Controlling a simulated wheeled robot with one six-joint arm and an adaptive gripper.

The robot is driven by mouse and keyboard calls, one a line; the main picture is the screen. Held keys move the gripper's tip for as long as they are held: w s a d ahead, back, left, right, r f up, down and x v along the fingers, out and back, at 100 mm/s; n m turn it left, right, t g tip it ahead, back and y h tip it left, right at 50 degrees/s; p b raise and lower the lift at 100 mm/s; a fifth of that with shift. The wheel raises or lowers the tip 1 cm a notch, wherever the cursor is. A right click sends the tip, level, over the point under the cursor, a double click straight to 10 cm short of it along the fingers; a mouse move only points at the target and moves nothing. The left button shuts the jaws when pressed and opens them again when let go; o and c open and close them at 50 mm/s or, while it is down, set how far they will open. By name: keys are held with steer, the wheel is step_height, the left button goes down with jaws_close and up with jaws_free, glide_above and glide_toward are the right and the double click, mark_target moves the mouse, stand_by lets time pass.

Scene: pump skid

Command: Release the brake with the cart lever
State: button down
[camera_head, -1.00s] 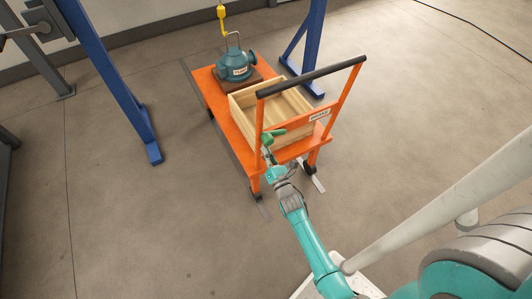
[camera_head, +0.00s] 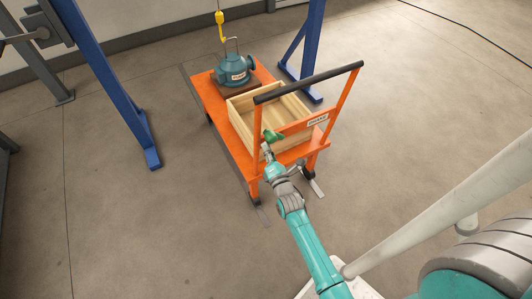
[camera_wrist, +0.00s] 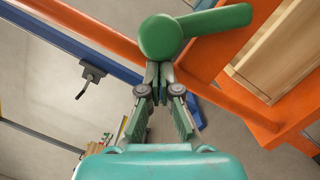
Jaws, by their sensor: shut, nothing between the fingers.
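The orange cart (camera_head: 237,157) stands on the floor with its black-topped push handle (camera_head: 308,82) towards me. The green lever (camera_head: 272,136) is on the handle's left upright. In the wrist view the lever (camera_wrist: 215,20) has a round hub and an arm pointing right and slightly up. My gripper (camera_head: 266,150) is at the lever from the near side. In the wrist view my gripper (camera_wrist: 158,72) is shut, with its fingertips together just under the hub and nothing held. Whether the tips touch the hub cannot be told.
A wooden crate (camera_head: 242,128) and a teal pump (camera_head: 235,70) sit on the cart. A yellow hook (camera_head: 219,18) hangs above the pump. Blue frame legs (camera_head: 128,110) stand left and behind. A label plate (camera_head: 317,120) is on the crossbar.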

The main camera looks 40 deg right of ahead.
mark_target(275, 139)
steer(key=r+m, duration=0.1)
steer(key=d+r+m, duration=0.1)
steer(key=m, duration=0.1)
steer(key=shift+s+d+r+g, duration=0.15)
steer(key=shift+s+g, duration=0.05)
steer(key=shift+g, duration=0.1)
steer(key=shift+s+d+r+m, duration=0.2)
steer(key=shift+d+r+m, duration=0.5)
steer(key=shift+m, duration=0.5)
steer(key=shift+d+r+g, duration=0.1)
steer(key=shift+d+g, duration=0.05)
steer(key=shift+g, duration=0.15)
steer(key=shift+s+d+r+m, duration=0.1)
steer(key=shift+d+r+m, duration=0.15)
steer(key=shift+m, duration=0.25)
steer(key=shift+s+d+r+m, duration=0.1)
steer(key=shift+d+m, duration=0.2)
steer(key=shift+m, duration=0.2)
steer(key=shift+s+d+r+m+g, duration=0.2)
steer(key=shift+d+r+m+g, duration=0.15)
steer(key=shift+d+m, duration=0.4)
steer(key=shift+m, duration=0.25)
